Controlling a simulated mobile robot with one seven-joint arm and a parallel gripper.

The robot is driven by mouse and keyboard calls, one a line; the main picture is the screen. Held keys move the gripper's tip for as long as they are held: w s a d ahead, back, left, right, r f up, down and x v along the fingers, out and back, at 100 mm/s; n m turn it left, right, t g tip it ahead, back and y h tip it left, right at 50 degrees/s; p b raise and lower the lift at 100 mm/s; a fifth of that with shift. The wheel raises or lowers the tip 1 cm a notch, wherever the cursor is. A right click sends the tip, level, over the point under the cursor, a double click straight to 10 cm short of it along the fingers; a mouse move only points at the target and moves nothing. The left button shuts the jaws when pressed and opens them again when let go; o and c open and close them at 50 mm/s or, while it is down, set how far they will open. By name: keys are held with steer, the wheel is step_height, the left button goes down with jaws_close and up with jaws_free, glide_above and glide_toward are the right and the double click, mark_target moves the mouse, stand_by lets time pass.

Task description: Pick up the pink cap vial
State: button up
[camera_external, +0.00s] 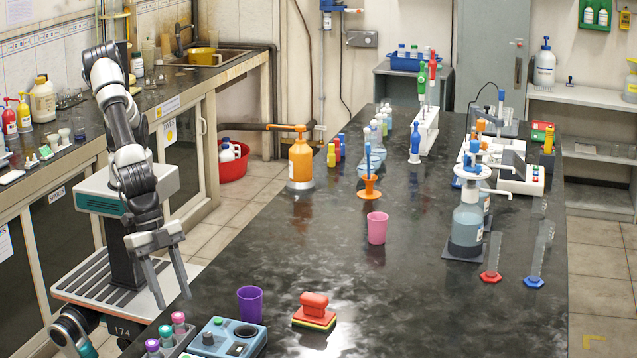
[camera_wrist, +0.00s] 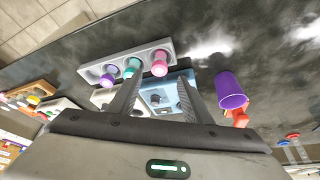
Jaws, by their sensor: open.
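The pink cap vial (camera_external: 179,319) stands at the right end of a grey rack (camera_wrist: 97,72) on the near edge of the bench. A teal cap vial (camera_external: 165,332) and a purple cap vial (camera_external: 152,345) stand in the same rack. In the wrist view the pink cap (camera_wrist: 160,66) shows near the middle, just beyond and between the fingertips. My gripper (camera_external: 174,301) is open and empty, above the bench edge. In the wrist view the fingers of my gripper (camera_wrist: 162,80) are spread with nothing between them.
A blue-grey device (camera_external: 228,338) stands right of the rack, close to it. A purple cup (camera_external: 250,304) and a red-handled block (camera_external: 314,311) stand further right. A pink cup (camera_external: 377,228) stands mid-bench. The dark bench top between them is clear.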

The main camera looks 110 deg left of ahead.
mark_target(178, 315)
steer(key=x, duration=0.4)
steer(key=shift+s+f, duration=0.2)
steer(key=shift+f, duration=0.15)
steer(key=shift+c, duration=0.4)
steer(key=c, duration=1.1)
steer(key=shift+o, duration=0.2)
steer(key=shift+r, duration=0.15)
